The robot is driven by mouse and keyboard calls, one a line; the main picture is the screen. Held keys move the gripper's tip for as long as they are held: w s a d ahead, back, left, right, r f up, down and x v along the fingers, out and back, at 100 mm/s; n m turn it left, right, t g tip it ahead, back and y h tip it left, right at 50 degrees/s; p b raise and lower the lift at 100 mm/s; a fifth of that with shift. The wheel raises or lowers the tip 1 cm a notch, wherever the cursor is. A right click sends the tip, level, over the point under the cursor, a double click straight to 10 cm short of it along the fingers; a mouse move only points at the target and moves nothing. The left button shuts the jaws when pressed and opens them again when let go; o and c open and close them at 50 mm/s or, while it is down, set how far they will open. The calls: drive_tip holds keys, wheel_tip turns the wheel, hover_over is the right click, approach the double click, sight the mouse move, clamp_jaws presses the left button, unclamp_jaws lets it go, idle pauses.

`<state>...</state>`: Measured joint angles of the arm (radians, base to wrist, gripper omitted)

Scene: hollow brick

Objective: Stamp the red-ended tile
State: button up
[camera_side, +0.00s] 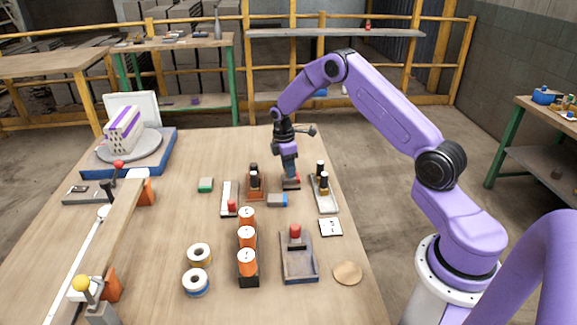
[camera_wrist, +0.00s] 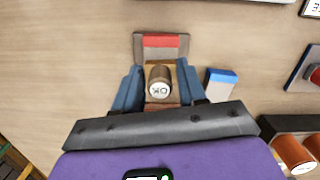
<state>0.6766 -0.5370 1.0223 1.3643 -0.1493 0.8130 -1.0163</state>
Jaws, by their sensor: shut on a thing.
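The red-ended tile (camera_wrist: 162,41) lies on the table directly below my gripper (camera_wrist: 160,84), its red end showing beyond the fingers; its red also shows in the side view (camera_side: 291,184). My gripper, also in the side view (camera_side: 290,172), is shut on a brown stamp (camera_wrist: 158,74) with a round top marked OK. The stamp is over the tile; I cannot tell if its hidden lower face touches it. A blue-ended tile (camera_wrist: 221,84) lies just to the right in the wrist view, and nearer the camera in the side view (camera_side: 277,200).
A rack with dark-topped stamps (camera_side: 254,182) stands close left of my gripper, and a tray with more (camera_side: 323,192) to the right. The table's back middle is clear.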

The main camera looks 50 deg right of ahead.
drive_tip(key=shift+f, duration=0.35)
idle(0.7)
drive_tip(key=shift+r, duration=3.5)
